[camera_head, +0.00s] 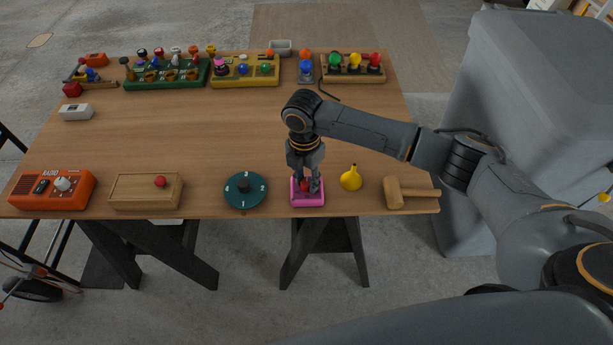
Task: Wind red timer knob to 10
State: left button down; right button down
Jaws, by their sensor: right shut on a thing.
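A pink box (308,201) lies near the front edge of the table, with a small red knob (306,185) on its top. My right gripper (307,186) points down over the box and is shut on the red knob. The fingers hide much of the knob and the box top, and I cannot read any marks or numbers there. My left gripper is not in view.
A dark green dial (245,191) stands left of the box, a yellow funnel-shaped thing (351,178) and a wooden mallet (398,194) right of it. Further left are a wooden box (146,192) and an orange radio (52,190). The table's middle (190,125) is clear.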

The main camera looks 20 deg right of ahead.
aim_at(307, 180)
jog(key=m+p, duration=0.3)
jog(key=p, duration=0.1)
jog(key=m+p, duration=0.2)
jog(key=shift+r+m, duration=0.25)
jog(key=shift+m, duration=0.05)
jog(key=m+p, duration=0.3)
jog(key=shift+f+m+p, duration=0.2)
jog(key=shift+m+p, duration=0.65)
jog(key=shift+m, duration=0.25)
jog(key=c, duration=1)
grip_release()
jog(key=r, duration=1.2)
jog(key=shift+w+d, duration=0.15)
jog(key=shift+w, duration=0.1)
